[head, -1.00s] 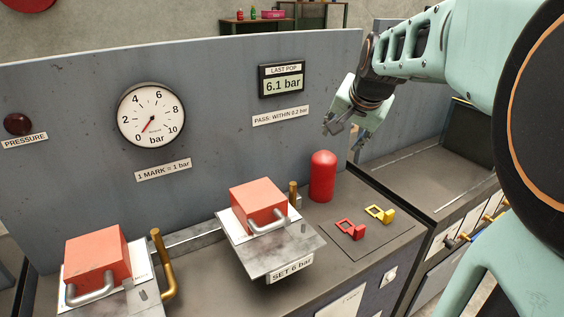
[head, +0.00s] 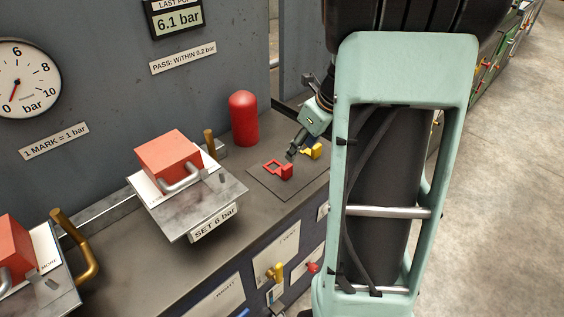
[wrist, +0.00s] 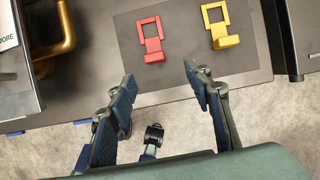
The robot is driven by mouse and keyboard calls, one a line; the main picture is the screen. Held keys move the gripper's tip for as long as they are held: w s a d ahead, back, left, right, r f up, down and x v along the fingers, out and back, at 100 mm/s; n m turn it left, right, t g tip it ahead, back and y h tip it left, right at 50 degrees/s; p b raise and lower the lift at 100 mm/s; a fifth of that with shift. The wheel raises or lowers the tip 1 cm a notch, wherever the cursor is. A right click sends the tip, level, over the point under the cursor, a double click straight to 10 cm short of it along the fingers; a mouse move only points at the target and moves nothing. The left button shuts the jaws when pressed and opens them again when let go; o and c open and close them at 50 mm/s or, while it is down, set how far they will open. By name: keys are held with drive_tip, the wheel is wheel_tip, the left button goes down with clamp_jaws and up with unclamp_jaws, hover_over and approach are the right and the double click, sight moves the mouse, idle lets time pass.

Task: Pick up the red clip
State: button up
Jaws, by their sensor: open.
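The red clip (head: 280,170) lies flat on a dark mat (head: 262,184) on the bench, to the left of a yellow clip (head: 312,151). In the wrist view the red clip (wrist: 151,40) shows whole, with a square loop at the far end and a solid tab nearer me. My gripper (head: 294,151) is close to the clips in the head view. In the wrist view my gripper (wrist: 160,85) is open and empty, its two fingers apart, with the red clip beyond the gap between the fingertips. The yellow clip (wrist: 219,25) is beyond the right finger.
A red cylinder (head: 244,118) stands behind the mat. A metal plate with a red block (head: 175,157) and a brass post (head: 210,143) are to the left. The bench's front edge is close below the clips. The mat around the clips is otherwise clear.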

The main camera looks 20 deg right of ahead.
sight(289, 168)
drive_tip(key=b+x, duration=0.1)
drive_tip(key=x, duration=0.5)
drive_tip(key=shift+s, duration=0.1)
drive_tip(key=x, duration=0.2)
drive_tip(key=a+b+x, duration=0.1)
drive_tip(key=x, duration=0.2)
drive_tip(key=shift+s, duration=0.1)
drive_tip(key=c, duration=1)
